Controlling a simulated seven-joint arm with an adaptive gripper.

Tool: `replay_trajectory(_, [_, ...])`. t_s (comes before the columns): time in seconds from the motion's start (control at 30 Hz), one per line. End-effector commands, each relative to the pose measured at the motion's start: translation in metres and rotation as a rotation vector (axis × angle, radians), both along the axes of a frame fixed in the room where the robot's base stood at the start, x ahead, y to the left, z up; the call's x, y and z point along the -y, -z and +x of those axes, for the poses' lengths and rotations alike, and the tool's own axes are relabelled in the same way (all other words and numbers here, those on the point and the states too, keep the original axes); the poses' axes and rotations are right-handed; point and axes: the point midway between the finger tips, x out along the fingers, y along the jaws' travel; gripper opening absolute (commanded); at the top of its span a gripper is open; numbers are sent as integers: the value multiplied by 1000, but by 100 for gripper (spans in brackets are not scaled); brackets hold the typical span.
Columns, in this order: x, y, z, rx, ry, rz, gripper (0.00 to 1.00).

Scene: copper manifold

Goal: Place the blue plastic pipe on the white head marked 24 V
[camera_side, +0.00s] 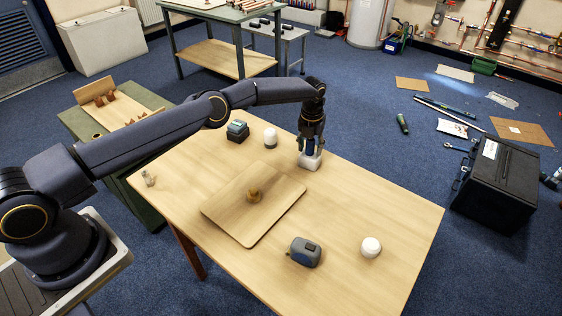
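My gripper (310,145) points straight down at the far right part of the wooden table. A small dark blue piece, which looks like the blue plastic pipe (310,148), shows between its fingers, which seem closed around it. Directly below is a white block-like head (311,162) standing on the table. The pipe's lower end is at or just above the head's top; I cannot tell whether they touch. Two other white round pieces stand on the table, one (270,138) left of my gripper and one (371,247) at the front right. No 24 V marking is readable.
A wooden board (232,218) with a small brass piece (254,195) lies mid-table. A grey-blue tape measure (305,252) sits near the front, a dark teal device (237,130) at the back, a small metal fitting (148,178) at the left. The table's right side is mostly clear.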

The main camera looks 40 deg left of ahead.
Motion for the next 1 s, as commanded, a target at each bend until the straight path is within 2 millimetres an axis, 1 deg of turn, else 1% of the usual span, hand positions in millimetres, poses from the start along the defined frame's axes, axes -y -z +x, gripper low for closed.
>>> replay_trajectory(0.27, [0, -1, 0, 0, 0, 0, 52])
replay_trajectory(0.37, [0, -6, 0, 1, 1, -1, 52])
replay_trajectory(0.47, [1, -20, -1, 2, 1, 0, 52])
replay_trajectory(0.57, [1, -39, -4, 3, 1, 1, 52])
replay_trajectory(0.7, [2, -72, -7, 4, 0, 1, 52])
replay_trajectory(0.8, [3, -93, -10, 3, 0, 0, 52])
replay_trajectory(0.9, [4, -108, -11, 3, 0, 1, 52])
replay_trajectory(1.0, [4, -118, -13, 1, -1, 1, 52])
